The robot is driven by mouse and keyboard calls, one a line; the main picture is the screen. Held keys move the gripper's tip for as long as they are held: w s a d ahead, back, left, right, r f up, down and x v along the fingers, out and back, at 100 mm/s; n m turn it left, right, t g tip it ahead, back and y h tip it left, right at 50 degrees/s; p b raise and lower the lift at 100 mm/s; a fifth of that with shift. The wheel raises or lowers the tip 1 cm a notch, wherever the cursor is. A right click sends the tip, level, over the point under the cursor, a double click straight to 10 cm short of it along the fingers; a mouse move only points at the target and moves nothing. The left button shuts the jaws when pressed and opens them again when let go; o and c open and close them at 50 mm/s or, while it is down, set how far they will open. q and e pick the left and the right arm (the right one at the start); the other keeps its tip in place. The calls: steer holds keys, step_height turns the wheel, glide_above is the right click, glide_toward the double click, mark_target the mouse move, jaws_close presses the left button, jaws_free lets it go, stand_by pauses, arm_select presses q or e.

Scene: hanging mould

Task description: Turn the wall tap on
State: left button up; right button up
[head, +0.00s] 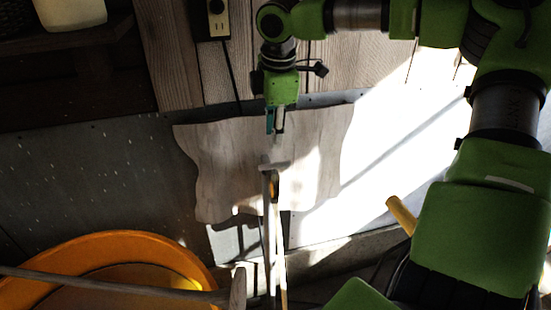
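I cannot pick out a wall tap with certainty in the head view. My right gripper (275,124) hangs down from the green arm at the upper middle, in front of a pale wavy-edged board (230,160). Its fingers are small and close together; whether there is a gap or something between them is unclear. Just below the fingertips is the crosspiece of a pale T-shaped thing (274,165) with a long stem running down. I cannot tell whether the fingers touch it. My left gripper is not in view.
An orange round tub (130,240) stands at lower left, with a wooden-handled tool (110,284) across it. A socket box (217,18) with a dark cable is on the plank wall (172,55). A yellow handle (401,213) sticks out near my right arm. Bright sunlight washes out the right side.

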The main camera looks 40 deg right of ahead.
glide_above(273, 164)
steer(key=s, duration=0.1)
steer(key=f, duration=0.6)
steer(key=shift+s+a+p, duration=0.1)
steer(key=shift+a+p, duration=0.2)
steer(key=shift+p, duration=0.05)
steer(key=f, duration=0.2)
steer(key=w+f, duration=0.1)
steer(key=f, duration=0.1)
steer(key=shift+d+f, duration=0.2)
steer(key=shift+f, duration=0.4)
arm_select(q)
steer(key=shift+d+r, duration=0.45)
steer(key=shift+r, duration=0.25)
arm_select(e)
steer(key=shift+d, duration=0.1)
arm_select(q)
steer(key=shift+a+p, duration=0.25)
steer(key=shift+p, duration=0.05)
arm_select(e)
jaws_close()
